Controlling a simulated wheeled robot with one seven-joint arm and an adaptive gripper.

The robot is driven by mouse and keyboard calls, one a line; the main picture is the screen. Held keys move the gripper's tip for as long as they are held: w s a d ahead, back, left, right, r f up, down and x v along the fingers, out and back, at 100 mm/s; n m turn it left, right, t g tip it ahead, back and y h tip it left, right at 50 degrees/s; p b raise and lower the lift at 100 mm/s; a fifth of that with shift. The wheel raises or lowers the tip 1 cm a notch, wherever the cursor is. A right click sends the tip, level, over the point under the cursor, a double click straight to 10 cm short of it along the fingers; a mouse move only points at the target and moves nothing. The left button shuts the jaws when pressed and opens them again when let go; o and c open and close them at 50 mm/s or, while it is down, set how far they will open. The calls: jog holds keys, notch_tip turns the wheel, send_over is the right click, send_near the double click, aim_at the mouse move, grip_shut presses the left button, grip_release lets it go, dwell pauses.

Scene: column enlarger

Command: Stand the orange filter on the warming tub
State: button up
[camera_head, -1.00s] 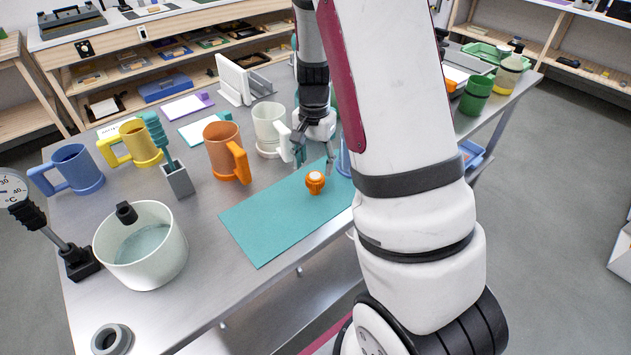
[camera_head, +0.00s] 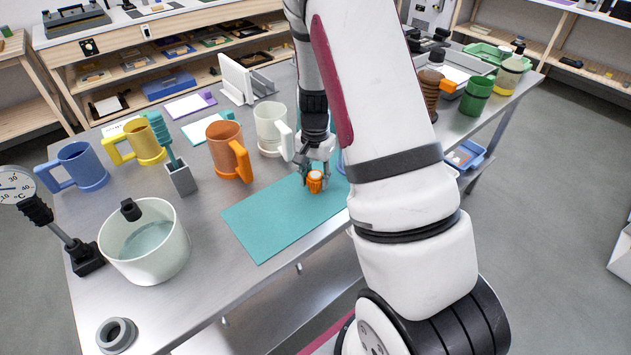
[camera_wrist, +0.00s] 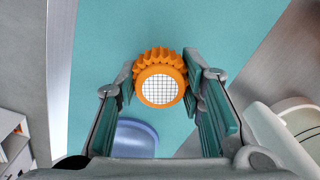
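The orange filter (camera_head: 316,185), a small ribbed orange piece with a white gridded face, sits on the teal mat (camera_head: 268,226). My gripper (camera_head: 313,176) is down at it. In the wrist view the filter (camera_wrist: 160,78) lies between the tips of my open gripper (camera_wrist: 160,85), one finger on each side; I cannot tell whether either touches it. The warming tub (camera_head: 183,252), a round white vessel with liquid inside, stands at the front left of the table. A dark clip sits on its rim.
A dial thermometer (camera_head: 14,186) stands left of the tub, and a grey ring (camera_head: 116,335) lies in front. Blue (camera_head: 77,166), yellow (camera_head: 142,142), orange (camera_head: 227,150) and white (camera_head: 270,130) mugs line the back.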

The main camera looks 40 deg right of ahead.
aim_at(315, 174)
grip_shut()
jog(key=shift+w+r, duration=0.1)
jog(key=shift+r, duration=0.65)
notch_tip(315, 174, up, 2)
jog(key=shift+r+b, duration=0.1)
jog(key=shift+b, duration=0.3)
jog(key=s+a, duration=0.3)
jog(key=s, duration=0.4)
jog(key=s+a+r, duration=0.1)
jog(key=s+a, duration=0.3)
jog(key=s, duration=0.3)
jog(key=shift+s+r, duration=0.2)
jog(key=shift+s, duration=0.05)
